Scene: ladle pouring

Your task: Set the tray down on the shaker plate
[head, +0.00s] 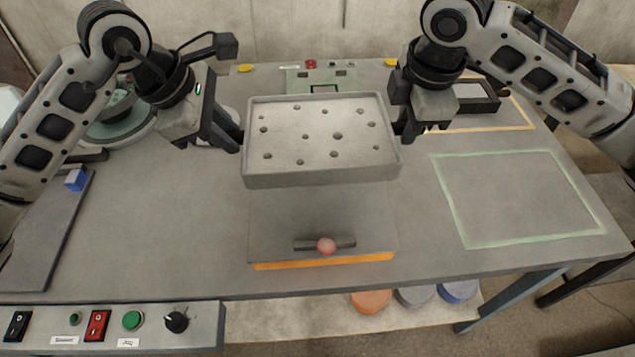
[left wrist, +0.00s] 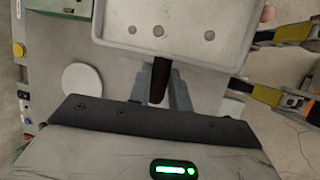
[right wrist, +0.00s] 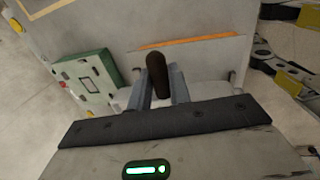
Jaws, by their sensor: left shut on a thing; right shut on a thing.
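The grey tray (head: 320,176), a shallow box with several dark round spots on its floor, is in the middle of the head view and looks roughly level. My left gripper (head: 238,138) is shut on its left handle, a dark grip seen in the left wrist view (left wrist: 160,78). My right gripper (head: 402,132) is shut on its right handle, seen in the right wrist view (right wrist: 156,72). The grey shaker plate (head: 285,222) with an orange front edge lies below and in front of the tray, which appears raised above it. The tray hides the plate's back part.
A green box (head: 318,78) stands behind the tray. A green-outlined area (head: 520,198) on the right is empty. A blue block (head: 75,180) lies on the left. A switch panel (head: 205,322) is at front left.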

